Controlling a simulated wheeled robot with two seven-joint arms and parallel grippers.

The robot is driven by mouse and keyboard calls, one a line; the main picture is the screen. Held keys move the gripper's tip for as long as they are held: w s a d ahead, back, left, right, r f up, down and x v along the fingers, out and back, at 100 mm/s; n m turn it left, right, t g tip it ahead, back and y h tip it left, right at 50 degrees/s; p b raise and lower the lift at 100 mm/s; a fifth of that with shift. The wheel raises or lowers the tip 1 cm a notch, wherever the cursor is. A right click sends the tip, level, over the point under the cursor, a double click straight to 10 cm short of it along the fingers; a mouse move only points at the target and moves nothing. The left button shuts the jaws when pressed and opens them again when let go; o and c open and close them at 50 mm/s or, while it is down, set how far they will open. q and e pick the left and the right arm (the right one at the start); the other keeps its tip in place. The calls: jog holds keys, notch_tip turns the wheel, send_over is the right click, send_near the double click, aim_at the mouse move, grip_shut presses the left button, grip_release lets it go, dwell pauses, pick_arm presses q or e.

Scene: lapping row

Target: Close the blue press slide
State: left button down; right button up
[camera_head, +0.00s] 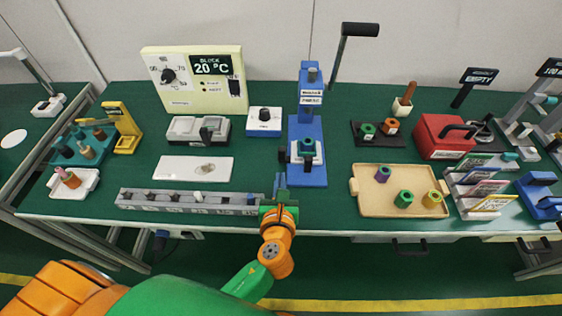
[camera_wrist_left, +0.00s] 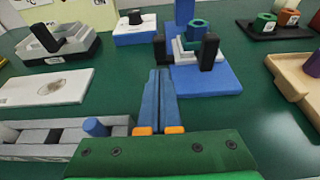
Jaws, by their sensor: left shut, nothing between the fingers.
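The blue press (camera_head: 311,100) stands upright at the middle of the bench, with a long black-handled lever (camera_head: 345,50) raised to the upper right. Its light grey slide (camera_head: 293,153) sits low over the blue base (camera_head: 309,178) and carries a teal ring-shaped part (camera_head: 307,148). In the left wrist view the slide (camera_wrist_left: 183,56) shows a black upright post at each side. My left gripper (camera_head: 280,182) is shut and empty, just left of the base's front. Its blue fingertips (camera_wrist_left: 159,72) point toward the left post; I cannot tell whether they touch. My right gripper is out of view.
A grey rack (camera_head: 160,207) lies along the bench's front edge, close left of my gripper. A white plate (camera_head: 175,170) and a small dial box (camera_head: 265,121) are left of the press. A tan tray (camera_head: 372,206) with coloured rings stands right. Green bench surface shows between them.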

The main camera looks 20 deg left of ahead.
aim_at(282, 147)
pick_arm(q)
jog(key=x, duration=0.2)
jog(key=r+x, duration=0.1)
jog(key=x, duration=0.2)
jog(key=shift+w+a, duration=0.15)
jog(key=shift+w, duration=0.25)
jog(key=w, duration=0.2)
jog(key=w+a, duration=0.1)
jog(key=w, duration=0.1)
jog(key=w+a, duration=0.1)
jog(key=w, duration=0.2)
jog(key=shift+b, duration=0.35)
jog(key=shift+r, duration=0.3)
